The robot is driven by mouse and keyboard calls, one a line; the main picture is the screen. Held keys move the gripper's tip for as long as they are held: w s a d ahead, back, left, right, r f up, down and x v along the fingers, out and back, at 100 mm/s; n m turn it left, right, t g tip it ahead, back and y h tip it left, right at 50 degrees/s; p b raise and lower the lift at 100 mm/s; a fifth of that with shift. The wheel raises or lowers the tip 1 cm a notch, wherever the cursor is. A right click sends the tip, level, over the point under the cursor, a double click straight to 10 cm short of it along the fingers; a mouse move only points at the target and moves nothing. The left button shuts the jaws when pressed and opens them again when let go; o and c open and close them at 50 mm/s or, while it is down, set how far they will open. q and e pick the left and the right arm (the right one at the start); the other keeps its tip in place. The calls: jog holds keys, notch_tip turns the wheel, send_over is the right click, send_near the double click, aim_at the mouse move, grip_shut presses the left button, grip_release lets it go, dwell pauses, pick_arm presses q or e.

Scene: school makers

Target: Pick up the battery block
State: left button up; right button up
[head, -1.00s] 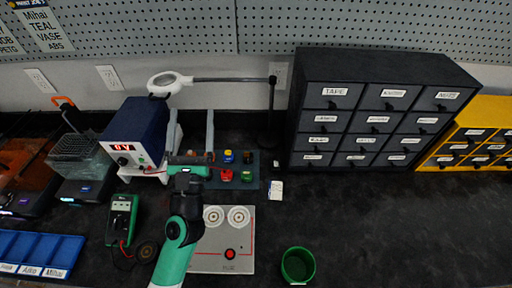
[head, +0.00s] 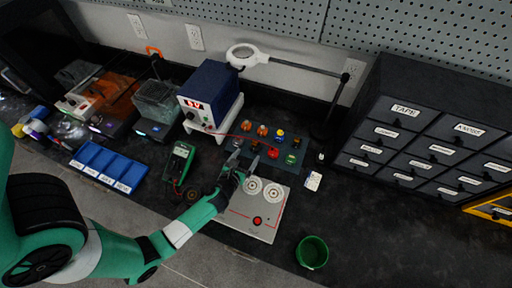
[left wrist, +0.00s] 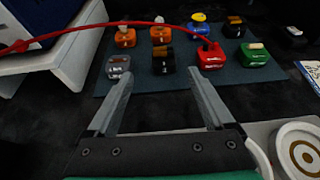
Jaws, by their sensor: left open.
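Several small labelled blocks stand on a dark blue-grey mat (left wrist: 140,104); the labels are too small to read. A black block with a brown cylinder on top (left wrist: 163,60), which looks like the battery block, stands in the near row between a grey block (left wrist: 118,67) and a red block (left wrist: 209,56). It also shows in the head view (head: 255,146). My left gripper (left wrist: 159,74) is open and empty. Its fingertips point at the black block from the near side, one to each side of it in the picture, apparently short of it. My right gripper is not in view.
A red wire (left wrist: 75,32) arches over the far row of blocks. The power supply (head: 212,94) stands left of the mat. A grey panel with round discs (head: 240,215) lies near, a green cup (head: 312,252) to the right, and drawers (head: 420,135) beyond.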

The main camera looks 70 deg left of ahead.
aim_at(255, 146)
pick_arm(q)
jog(key=shift+x, duration=0.8)
jog(key=b+x, duration=0.1)
jog(key=x, duration=0.1)
jog(key=b+x, duration=0.1)
jog(key=x, duration=0.2)
jog(key=shift+w+d+r+b, duration=0.15)
jog(key=shift+w+b, duration=0.15)
jog(key=shift+w, duration=0.1)
grip_shut()
